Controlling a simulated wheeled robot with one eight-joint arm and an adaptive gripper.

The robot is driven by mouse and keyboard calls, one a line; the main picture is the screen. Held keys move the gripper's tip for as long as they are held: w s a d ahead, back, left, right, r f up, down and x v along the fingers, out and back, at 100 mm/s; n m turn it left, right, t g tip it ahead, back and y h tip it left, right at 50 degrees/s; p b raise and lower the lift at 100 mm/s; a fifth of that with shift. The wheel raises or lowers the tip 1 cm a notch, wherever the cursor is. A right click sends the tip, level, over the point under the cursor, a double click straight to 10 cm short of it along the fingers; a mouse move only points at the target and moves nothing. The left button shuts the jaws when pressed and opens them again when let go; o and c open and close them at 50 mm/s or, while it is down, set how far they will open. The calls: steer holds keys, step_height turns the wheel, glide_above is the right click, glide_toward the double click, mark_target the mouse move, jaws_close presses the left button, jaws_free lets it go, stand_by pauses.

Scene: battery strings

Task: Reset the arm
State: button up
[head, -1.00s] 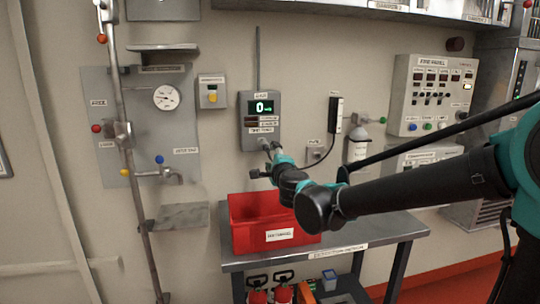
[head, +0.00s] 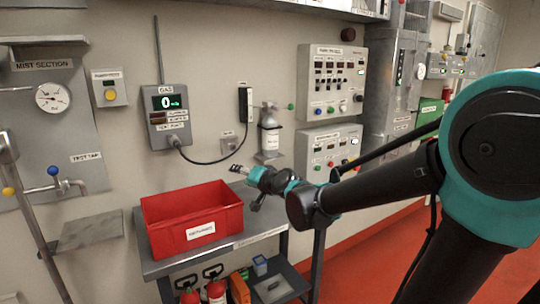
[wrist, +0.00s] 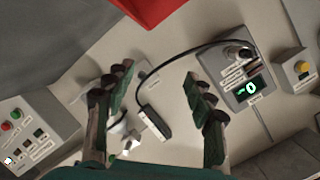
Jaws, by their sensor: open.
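My arm reaches in from the right in the head view. My gripper (head: 240,172) is in the air in front of the wall, to the right of and above the red bin. In the wrist view my gripper (wrist: 160,115) has its two dark green fingers wide apart, with nothing held between them. The wall and a small black handset (wrist: 154,121) show behind the gap. In the head view this handset (head: 245,104) hangs on the wall, with a black cable running to the grey gas panel (head: 168,115), whose display reads 0.
A grey cylinder (head: 269,134) hangs on the wall. Control panels (head: 331,85) are to the right. Pipework and a gauge (head: 53,97) are at left. Open red floor (head: 395,240) lies at right.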

steer(key=s+d+f+n+g+h, duration=0.1)
steer(key=s+d+f+g+h, duration=0.15)
steer(key=d+f, duration=0.55)
steer(key=s+d+f+n+g+h, duration=0.1)
steer(key=s+d+f+h, duration=0.3)
steer(key=d, duration=0.7)
steer(key=s+d+f+n+g+h, duration=0.1)
steer(key=s+d+f+g+h, duration=0.2)
steer(key=d+f, duration=0.5)
steer(key=s+f, duration=0.2)
steer(key=s, duration=0.4)
steer(key=s+d+f+g, duration=0.1)
steer(key=s+f, duration=0.1)
steer(key=s, duration=0.5)
steer(key=shift+s+d+f, duration=0.15)
steer(key=shift+d+f, duration=0.15)
steer(key=shift+f, duration=0.1)
